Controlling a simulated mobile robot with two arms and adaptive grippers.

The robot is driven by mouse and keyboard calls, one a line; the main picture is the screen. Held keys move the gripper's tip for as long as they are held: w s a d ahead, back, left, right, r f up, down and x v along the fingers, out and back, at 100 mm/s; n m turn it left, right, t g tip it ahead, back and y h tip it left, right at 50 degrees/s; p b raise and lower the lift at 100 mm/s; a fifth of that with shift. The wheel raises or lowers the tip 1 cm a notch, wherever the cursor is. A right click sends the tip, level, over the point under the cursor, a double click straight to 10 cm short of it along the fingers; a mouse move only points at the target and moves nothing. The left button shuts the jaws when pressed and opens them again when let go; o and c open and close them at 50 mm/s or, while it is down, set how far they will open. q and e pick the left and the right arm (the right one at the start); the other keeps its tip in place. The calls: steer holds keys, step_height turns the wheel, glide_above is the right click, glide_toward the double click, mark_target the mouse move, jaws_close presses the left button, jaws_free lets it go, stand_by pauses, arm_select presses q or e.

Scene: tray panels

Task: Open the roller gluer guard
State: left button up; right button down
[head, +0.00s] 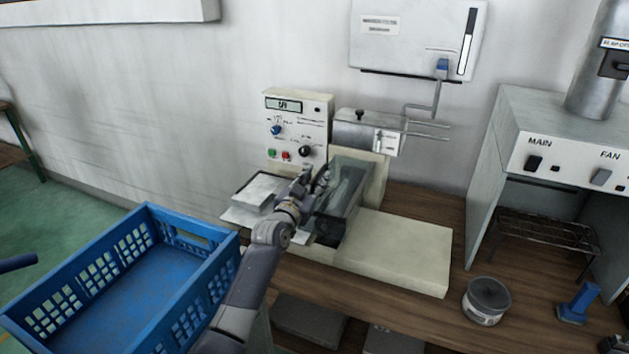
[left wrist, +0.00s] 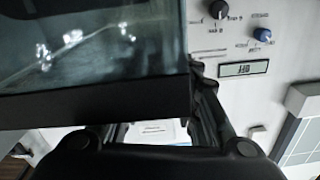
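The roller gluer stands on the wooden bench in the head view, with a cream control panel (head: 297,125) and a cream bed (head: 400,250). Its guard (head: 343,190) is a see-through smoky cover with a dark edge, sitting low over the rollers. My left gripper (head: 318,180) is at the guard's left side, close against it. In the left wrist view the guard (left wrist: 90,50) fills the upper left, and its dark lower edge hides part of the fingers. The fingers (left wrist: 155,125) stand apart, with a gap between them. Contact cannot be told. My right gripper is not in view.
A blue crate (head: 135,265) stands in front at the left. A wall box (head: 418,40) hangs above. A grey oven-like unit (head: 560,130) stands at the right. A round tin (head: 486,300) and a blue tool (head: 578,303) are on the bench.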

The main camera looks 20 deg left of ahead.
arm_select(q)
steer(key=shift+d, duration=0.1)
jaws_close()
steer(key=shift+r, duration=0.1)
steer(key=shift+d+r+m+p, duration=0.2)
steer(key=shift+r+m+p, duration=0.65)
steer(key=shift+p, duration=0.2)
steer(key=d+r+m+p, duration=0.2)
steer(key=r+m+p, duration=0.1)
steer(key=shift+m, duration=0.25)
steer(key=d+r+m+p, duration=0.2)
steer(key=d+m, duration=1.4)
steer(key=m, duration=0.1)
steer(key=shift+w+p, duration=0.3)
steer(key=shift+w, duration=0.15)
steer(key=shift+d, duration=0.1)
